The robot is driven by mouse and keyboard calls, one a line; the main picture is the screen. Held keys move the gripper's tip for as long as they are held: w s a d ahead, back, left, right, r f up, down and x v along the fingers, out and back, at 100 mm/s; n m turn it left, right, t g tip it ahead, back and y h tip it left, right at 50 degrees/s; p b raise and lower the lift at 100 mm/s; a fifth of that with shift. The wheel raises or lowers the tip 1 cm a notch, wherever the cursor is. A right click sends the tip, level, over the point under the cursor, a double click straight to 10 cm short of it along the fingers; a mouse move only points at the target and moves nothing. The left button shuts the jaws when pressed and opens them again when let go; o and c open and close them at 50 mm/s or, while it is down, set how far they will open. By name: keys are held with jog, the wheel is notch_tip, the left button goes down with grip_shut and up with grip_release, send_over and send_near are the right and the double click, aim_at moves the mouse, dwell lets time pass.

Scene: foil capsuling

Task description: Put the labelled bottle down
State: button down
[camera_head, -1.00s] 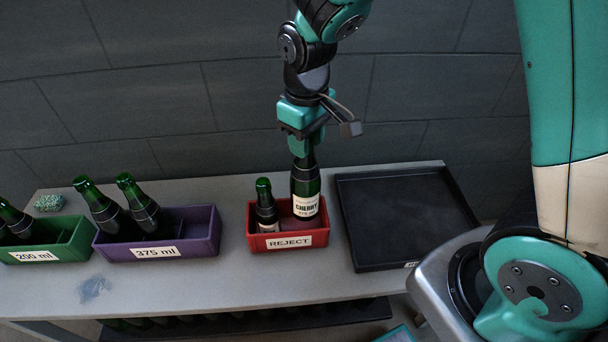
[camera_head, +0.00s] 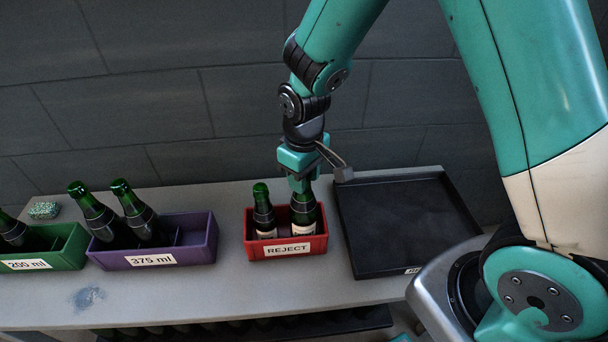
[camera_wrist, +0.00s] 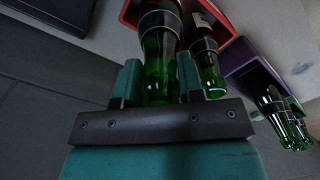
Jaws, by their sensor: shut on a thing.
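The labelled bottle (camera_head: 304,211) is dark green with a pale label and stands in the right part of the red REJECT crate (camera_head: 288,247). My gripper (camera_head: 298,184) is above the crate, shut on the bottle's neck. In the wrist view the green bottle (camera_wrist: 160,62) sits between the two fingers (camera_wrist: 157,82). Its lower part is inside the red crate, so I cannot see whether its base touches the crate floor. A second green bottle (camera_head: 264,212) stands in the left part of the same crate, apart from the fingers.
A purple 375 ml crate (camera_head: 198,238) with two leaning bottles and a green 200 ml crate (camera_head: 70,250) stand to the left. An empty black tray (camera_head: 410,225) lies close on the right. The grey table (camera_head: 230,285) is clear in front.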

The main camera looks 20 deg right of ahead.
jog(key=c, duration=0.7)
grip_release()
jog(key=shift+c, duration=0.2)
jog(key=shift+r, duration=0.1)
notch_tip(320, 180, up, 11)
jog(key=shift+r+p, duration=0.2)
jog(key=shift+p, duration=0.7)
jog(key=shift+r, duration=0.35)
jog(key=s+a+r+y, duration=0.2)
jog(key=s+r, duration=0.2)
jog(key=s, duration=0.5)
jog(key=s+a+r+n+y, duration=0.1)
jog(key=s+r, duration=0.3)
jog(key=s, duration=0.5)
jog(key=shift+s+a+r+n+y, duration=0.35)
jog(key=shift+a+y, duration=0.25)
jog(key=shift+a, duration=0.2)
jog(key=shift+w+r, duration=0.1)
jog(key=shift+r, duration=0.05)
